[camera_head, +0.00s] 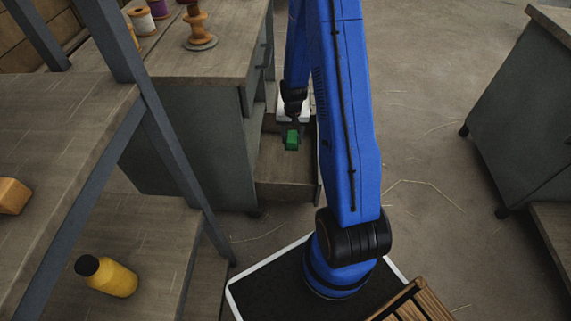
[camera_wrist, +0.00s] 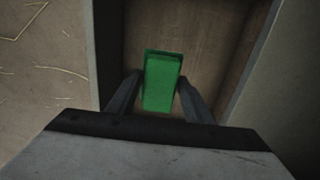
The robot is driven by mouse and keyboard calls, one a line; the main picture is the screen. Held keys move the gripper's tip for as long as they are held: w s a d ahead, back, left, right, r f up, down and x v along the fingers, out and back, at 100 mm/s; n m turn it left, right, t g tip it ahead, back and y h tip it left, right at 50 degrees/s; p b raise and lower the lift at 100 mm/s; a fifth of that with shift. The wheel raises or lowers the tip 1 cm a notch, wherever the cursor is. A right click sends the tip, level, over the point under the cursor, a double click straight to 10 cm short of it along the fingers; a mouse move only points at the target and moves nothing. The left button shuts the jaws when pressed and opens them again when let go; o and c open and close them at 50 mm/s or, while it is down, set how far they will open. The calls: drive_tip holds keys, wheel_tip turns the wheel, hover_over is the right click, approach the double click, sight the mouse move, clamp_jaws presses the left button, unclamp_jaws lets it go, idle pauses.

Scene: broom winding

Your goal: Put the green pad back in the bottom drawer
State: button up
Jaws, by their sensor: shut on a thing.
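The green pad (camera_wrist: 161,82) is a small green block between the two fingers of my gripper (camera_wrist: 158,90) in the wrist view. My gripper is shut on it. In the head view the green pad (camera_head: 292,140) shows below my gripper (camera_head: 292,132), over the open bottom drawer (camera_head: 285,192) of the grey cabinet. The wrist view shows the drawer's wooden floor (camera_wrist: 200,30) beneath the pad, with a drawer wall on each side. I cannot tell whether the pad touches the drawer floor.
The grey cabinet (camera_head: 190,130) has a wooden top with several spools (camera_head: 198,30). A shelf rack at left holds a yellow bottle (camera_head: 108,277) and an orange block (camera_head: 12,195). Another grey cabinet (camera_head: 525,120) stands at right. The floor between (camera_head: 430,130) is mostly clear.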

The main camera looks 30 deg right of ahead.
sight(291, 168)
wheel_tip(291, 168, down, 18)
drive_tip(key=shift+f, duration=0.1)
idle(0.9)
drive_tip(key=shift+f, duration=0.1)
drive_tip(key=o, duration=0.9)
drive_tip(key=shift+o, duration=0.2)
